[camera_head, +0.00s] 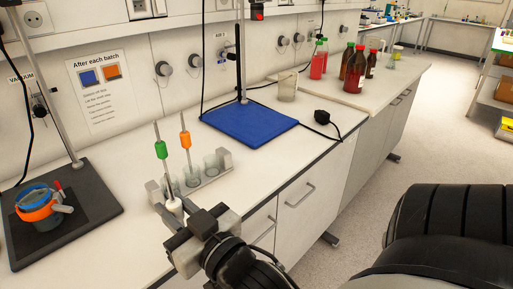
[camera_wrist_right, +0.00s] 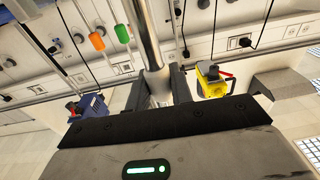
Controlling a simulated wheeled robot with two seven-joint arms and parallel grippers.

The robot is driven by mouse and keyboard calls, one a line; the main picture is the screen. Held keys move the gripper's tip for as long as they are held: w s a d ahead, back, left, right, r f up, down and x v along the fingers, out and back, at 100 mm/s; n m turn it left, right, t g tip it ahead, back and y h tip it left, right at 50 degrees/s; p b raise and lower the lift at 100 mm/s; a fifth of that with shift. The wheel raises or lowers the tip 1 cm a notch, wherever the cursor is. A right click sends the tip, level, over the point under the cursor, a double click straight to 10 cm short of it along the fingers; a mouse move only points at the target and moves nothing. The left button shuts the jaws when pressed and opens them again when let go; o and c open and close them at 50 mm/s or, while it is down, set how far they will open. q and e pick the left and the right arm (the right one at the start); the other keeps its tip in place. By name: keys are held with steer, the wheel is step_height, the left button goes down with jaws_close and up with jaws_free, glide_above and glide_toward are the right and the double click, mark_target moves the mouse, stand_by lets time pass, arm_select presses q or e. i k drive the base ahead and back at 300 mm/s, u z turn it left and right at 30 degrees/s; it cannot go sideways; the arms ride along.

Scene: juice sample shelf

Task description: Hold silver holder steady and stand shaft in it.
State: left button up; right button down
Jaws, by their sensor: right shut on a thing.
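The silver holder (camera_head: 216,181) is a low grey rack on the bench, with pale round cups along it. A green-collared shaft (camera_head: 161,149) and an orange-collared shaft (camera_head: 185,139) rise at it, slightly tilted. Their collars also show in the right wrist view, orange (camera_wrist_right: 97,41) and green (camera_wrist_right: 122,34). My right gripper (camera_head: 179,222) is at the near end of the holder. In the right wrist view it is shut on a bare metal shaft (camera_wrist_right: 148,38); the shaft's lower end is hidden. Whether that shaft touches the holder is unclear. My left gripper is not in view.
A blue mat (camera_head: 248,126) with an upright rod lies behind the holder.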

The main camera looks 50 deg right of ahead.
mark_target(194, 184)
steer(key=z, duration=0.6)
steer(key=i, duration=0.2)
steer(key=z, duration=0.3)
